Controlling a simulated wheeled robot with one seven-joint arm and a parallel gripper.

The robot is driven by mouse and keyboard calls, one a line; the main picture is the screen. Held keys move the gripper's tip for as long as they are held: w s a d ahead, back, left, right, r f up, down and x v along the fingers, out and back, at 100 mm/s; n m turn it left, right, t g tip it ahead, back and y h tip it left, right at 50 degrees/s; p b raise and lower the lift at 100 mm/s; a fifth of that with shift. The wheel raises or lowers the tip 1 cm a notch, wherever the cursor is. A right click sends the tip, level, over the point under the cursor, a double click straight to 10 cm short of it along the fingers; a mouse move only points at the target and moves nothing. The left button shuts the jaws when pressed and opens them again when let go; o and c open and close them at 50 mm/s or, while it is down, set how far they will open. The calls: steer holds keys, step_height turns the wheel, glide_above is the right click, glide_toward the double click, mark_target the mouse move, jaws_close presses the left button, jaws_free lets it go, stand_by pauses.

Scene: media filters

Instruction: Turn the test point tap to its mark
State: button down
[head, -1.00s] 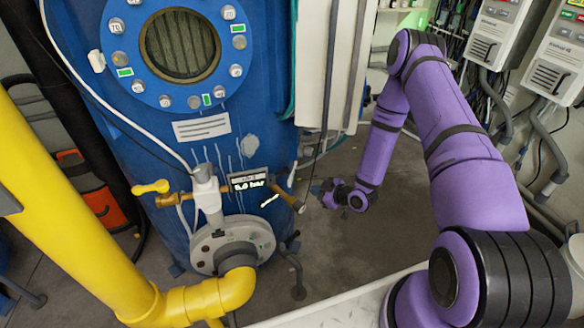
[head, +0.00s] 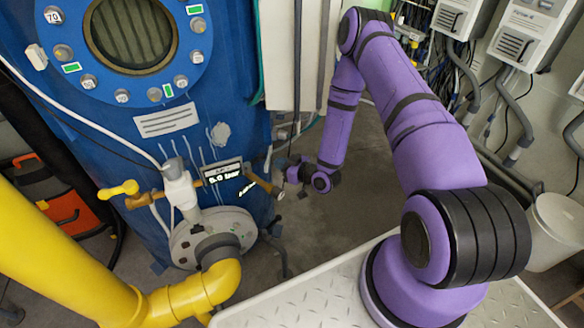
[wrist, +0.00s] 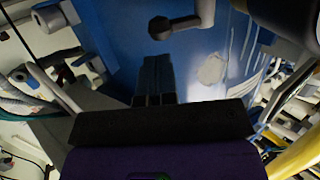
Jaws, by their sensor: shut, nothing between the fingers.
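A brass pipe fitting with a small pressure display (head: 222,172) runs across the front of the blue vessel. A yellow tap handle (head: 118,189) sits at its left end, and a brass end piece (head: 264,186) points down and right. I cannot tell for sure which part is the test point tap, and no mark is readable. My gripper (head: 287,168) is right of the brass end and looks apart from it. In the wrist view its dark fingers (wrist: 153,76) are together and empty, pointing at the blue vessel. A grey lever with a dark knob (wrist: 175,27) shows beyond them.
The blue vessel (head: 130,95) with its round window fills the left. A thick yellow pipe (head: 60,255) stands at front left. Grey wall boxes (head: 525,50) with cables are at right. Bare floor (head: 330,215) lies below my gripper.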

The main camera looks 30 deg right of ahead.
mark_target(255, 161)
steer(key=shift+x, duration=2.5)
steer(key=shift+w, duration=0.15)
steer(key=shift+w+a+r, duration=0.1)
steer(key=shift+w+a, duration=0.05)
steer(key=shift+w, duration=0.6)
